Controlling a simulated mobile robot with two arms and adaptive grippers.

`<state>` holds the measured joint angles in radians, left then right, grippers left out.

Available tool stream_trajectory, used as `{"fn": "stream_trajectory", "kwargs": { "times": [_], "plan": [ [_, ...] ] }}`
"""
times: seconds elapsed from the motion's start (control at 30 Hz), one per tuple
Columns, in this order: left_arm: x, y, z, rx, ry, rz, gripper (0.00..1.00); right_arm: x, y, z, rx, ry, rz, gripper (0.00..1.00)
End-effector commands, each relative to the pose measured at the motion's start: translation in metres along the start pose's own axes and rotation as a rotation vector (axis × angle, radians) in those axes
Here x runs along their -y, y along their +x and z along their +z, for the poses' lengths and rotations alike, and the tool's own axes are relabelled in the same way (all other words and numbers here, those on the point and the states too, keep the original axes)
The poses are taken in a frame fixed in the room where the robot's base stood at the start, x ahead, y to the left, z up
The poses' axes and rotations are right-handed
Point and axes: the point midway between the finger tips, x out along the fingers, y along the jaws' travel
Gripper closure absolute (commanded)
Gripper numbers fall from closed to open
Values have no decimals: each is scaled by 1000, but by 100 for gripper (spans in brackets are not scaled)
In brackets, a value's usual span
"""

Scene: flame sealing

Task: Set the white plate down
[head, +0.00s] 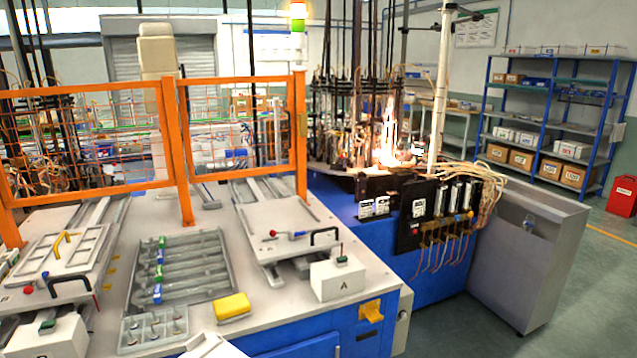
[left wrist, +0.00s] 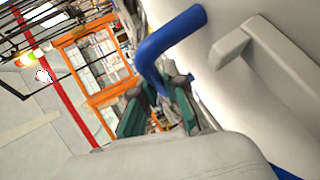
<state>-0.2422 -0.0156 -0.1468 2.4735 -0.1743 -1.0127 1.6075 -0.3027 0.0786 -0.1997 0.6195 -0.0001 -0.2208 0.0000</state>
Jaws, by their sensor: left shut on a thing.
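In the left wrist view my left gripper (left wrist: 160,98), with teal finger pads, is shut on a bent blue handle (left wrist: 170,42). A large white surface lies right beside the handle and fills the right side of that view; it looks like the white plate (left wrist: 222,70), seen very close and tilted in the picture. In the head view neither gripper shows. A white corner (head: 212,347) pokes in at the bottom edge; I cannot tell whether it is the plate or part of me.
An orange guard (head: 172,130) stands behind. Flames burn farther back.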

Motion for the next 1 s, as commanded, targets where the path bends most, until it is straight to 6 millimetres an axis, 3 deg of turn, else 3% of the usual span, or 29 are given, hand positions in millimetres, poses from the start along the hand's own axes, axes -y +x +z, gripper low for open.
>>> {"fn": "stream_trajectory", "kwargs": {
  "times": [0.87, 1.0],
  "plan": [
    [-1, 0, 0, 0, 6, 4, 100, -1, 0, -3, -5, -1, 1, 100],
    [-9, 3, -1, -4, -1, 7, 100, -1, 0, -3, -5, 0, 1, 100]
  ]
}}
